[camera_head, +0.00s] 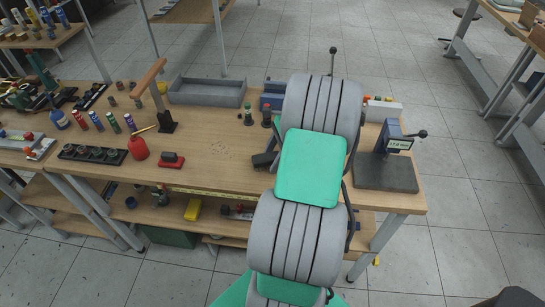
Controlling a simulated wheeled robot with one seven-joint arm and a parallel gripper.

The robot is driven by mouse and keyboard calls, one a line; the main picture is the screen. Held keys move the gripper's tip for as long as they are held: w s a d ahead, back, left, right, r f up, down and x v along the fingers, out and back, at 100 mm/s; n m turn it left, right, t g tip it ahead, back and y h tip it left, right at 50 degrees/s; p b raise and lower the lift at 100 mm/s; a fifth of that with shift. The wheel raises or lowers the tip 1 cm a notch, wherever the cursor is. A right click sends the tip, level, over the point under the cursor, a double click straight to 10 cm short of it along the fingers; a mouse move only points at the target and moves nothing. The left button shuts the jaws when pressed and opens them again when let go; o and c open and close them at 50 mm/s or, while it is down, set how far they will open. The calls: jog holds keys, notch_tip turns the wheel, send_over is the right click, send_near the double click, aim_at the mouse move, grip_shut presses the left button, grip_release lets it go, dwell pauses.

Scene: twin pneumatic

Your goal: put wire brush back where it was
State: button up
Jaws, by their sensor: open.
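I cannot pick out the wire brush for certain in the head view. A small red block with a dark top (172,160) lies near the bench's front edge, but I cannot tell what it is. My gripper is not visible; my grey and green arm links cover the right-centre of the workbench (225,172) and hide what lies behind them. A dark piece (264,160) shows at the left side of the arm, too unclear to name.
A grey open tray (207,92) stands at the back. A black stand with a wooden bar (150,77) rises nearby. A press-like device with a dark base (387,171) stands at right.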

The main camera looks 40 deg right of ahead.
jog(key=shift+r, duration=0.1)
jog(key=p+v, duration=0.3)
jog(key=v, duration=0.9)
notch_tip(320, 180, up, 3)
jog(key=n, duration=0.4)
send_over(259, 157)
jog(key=w+a+r+n+h, duration=0.25)
jog(key=a+n, duration=0.55)
jog(key=a, duration=0.7)
jog(key=s+a+n+t+h, duration=0.1)
jog(key=s+a+n, duration=0.8)
jog(key=a+n, duration=0.2)
jog(key=shift+f+n, duration=0.35)
jog(key=shift+n, duration=0.25)
